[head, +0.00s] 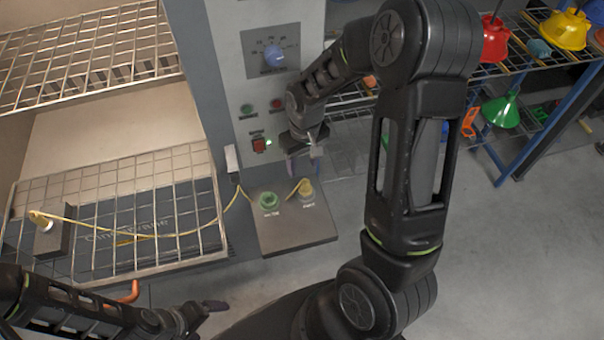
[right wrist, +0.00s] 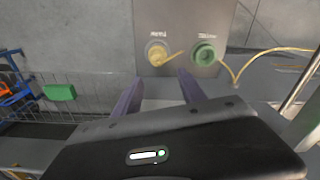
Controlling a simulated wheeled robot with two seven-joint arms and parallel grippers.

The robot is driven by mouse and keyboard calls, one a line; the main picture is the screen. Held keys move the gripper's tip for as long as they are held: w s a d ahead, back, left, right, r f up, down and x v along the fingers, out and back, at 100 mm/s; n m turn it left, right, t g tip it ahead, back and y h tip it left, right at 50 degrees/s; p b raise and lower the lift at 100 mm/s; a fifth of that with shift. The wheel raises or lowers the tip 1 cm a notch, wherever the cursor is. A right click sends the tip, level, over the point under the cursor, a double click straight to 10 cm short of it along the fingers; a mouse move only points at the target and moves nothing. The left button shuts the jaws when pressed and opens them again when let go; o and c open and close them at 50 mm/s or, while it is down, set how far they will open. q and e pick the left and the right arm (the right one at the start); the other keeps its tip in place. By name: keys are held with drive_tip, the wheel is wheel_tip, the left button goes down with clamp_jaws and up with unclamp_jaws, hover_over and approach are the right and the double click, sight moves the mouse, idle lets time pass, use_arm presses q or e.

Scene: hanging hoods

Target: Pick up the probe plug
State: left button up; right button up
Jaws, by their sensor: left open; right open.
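A yellow plug (head: 306,188) sits at the right-hand socket of a grey ledge on the machine's front. It also shows in the right wrist view (right wrist: 157,54), with a short yellow cable piece beside it. A green ring socket (head: 268,201) is to its left in the head view; the right wrist view shows it too (right wrist: 205,54). My right gripper (head: 303,168) is open and empty, just above the yellow plug and apart from it. In the right wrist view its fingers (right wrist: 160,92) point toward the panel. My left gripper (head: 215,306) is open at the lower left, away from the plug.
A yellow cable (head: 150,235) crosses the wire rack (head: 110,190) from a dark block (head: 52,238) to the machine. The control panel with a blue knob (head: 275,56) rises behind. Shelves with coloured hoods (head: 494,40) stand at right. The floor in front is clear.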

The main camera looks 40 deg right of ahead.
sight(306, 182)
drive_tip(key=shift+s+r+g, duration=0.1)
drive_tip(key=shift+s+g, duration=0.2)
drive_tip(key=shift+s, duration=0.55)
drive_tip(key=shift+w, duration=0.15)
drive_tip(key=shift+f, duration=0.4)
wheel_tip(306, 182, down, 2)
